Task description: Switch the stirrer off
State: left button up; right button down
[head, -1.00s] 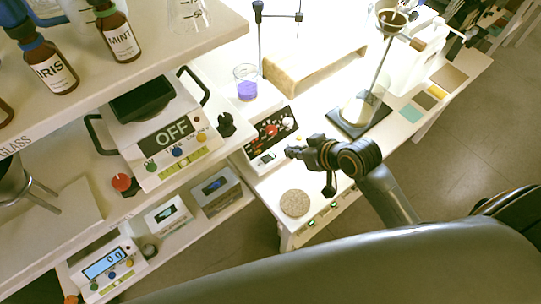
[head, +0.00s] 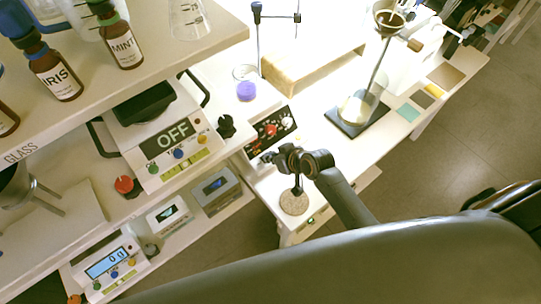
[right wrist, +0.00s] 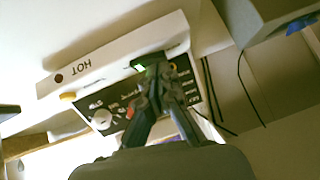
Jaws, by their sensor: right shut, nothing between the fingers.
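The stirrer is a white box with a black front panel (head: 270,128) bearing red and white knobs, in the middle of the head view. A beaker of purple liquid (head: 246,90) stands on its top. My right gripper (head: 270,158) is shut and empty at the panel's lower edge. In the right wrist view its fingers (right wrist: 151,80) cover part of the panel, beside a small green light (right wrist: 139,67). I cannot tell whether they touch. My left gripper is out of view.
A cork disc (head: 294,202) lies below my right gripper. A stand with a flask (head: 358,108) is to the right. Bottles stand on the upper left shelf.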

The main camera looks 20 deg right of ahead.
jog(key=shift+f, duration=0.1)
jog(key=shift+s+a+f, duration=0.1)
jog(key=shift+a+f, duration=0.05)
jog(key=shift+f, duration=0.15)
dwell(0.3)
jog(key=shift+w+d+r, duration=0.1)
jog(key=shift+w+d, duration=0.25)
jog(key=shift+d, duration=0.45)
jog(key=shift+r, duration=0.1)
